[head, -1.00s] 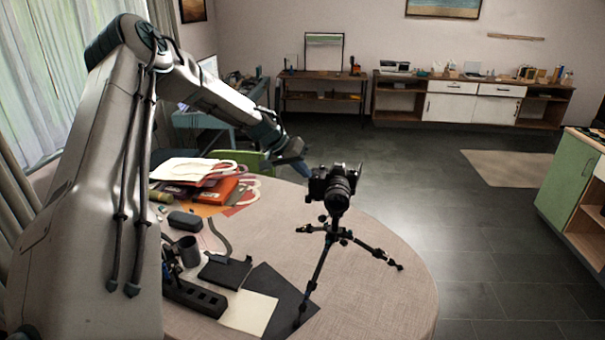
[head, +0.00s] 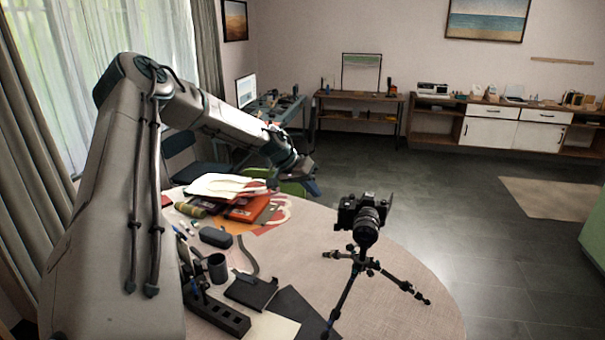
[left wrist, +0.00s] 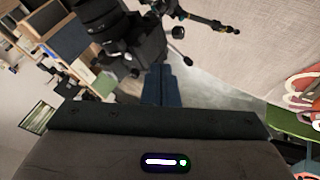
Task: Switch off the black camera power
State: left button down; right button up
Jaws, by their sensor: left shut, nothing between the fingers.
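The black camera (head: 362,217) sits on a small black tripod (head: 352,275) on the round table (head: 420,312), its lens facing toward me. My left gripper (head: 312,187) is up beyond the table's far edge, left of and behind the camera. Its fingers (left wrist: 164,85) are shut and empty in the left wrist view. There the camera (left wrist: 135,50) shows just beyond the fingertips, lens toward the top left, apart from them as far as I can tell. The power switch is too small to make out. My right gripper is not in view.
Papers and an orange folder (head: 247,208) lie on the table's left, with a dark case (head: 216,237), a mug (head: 217,268) and a black organizer (head: 218,316) nearer me. The table right of the tripod is clear. A green chair (head: 293,188) stands behind.

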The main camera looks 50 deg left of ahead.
pick_arm(q)
jog(key=v, duration=0.6)
jog(key=shift+s+d, duration=0.3)
jog(key=shift+d, duration=0.05)
jog(key=shift+r, duration=0.1)
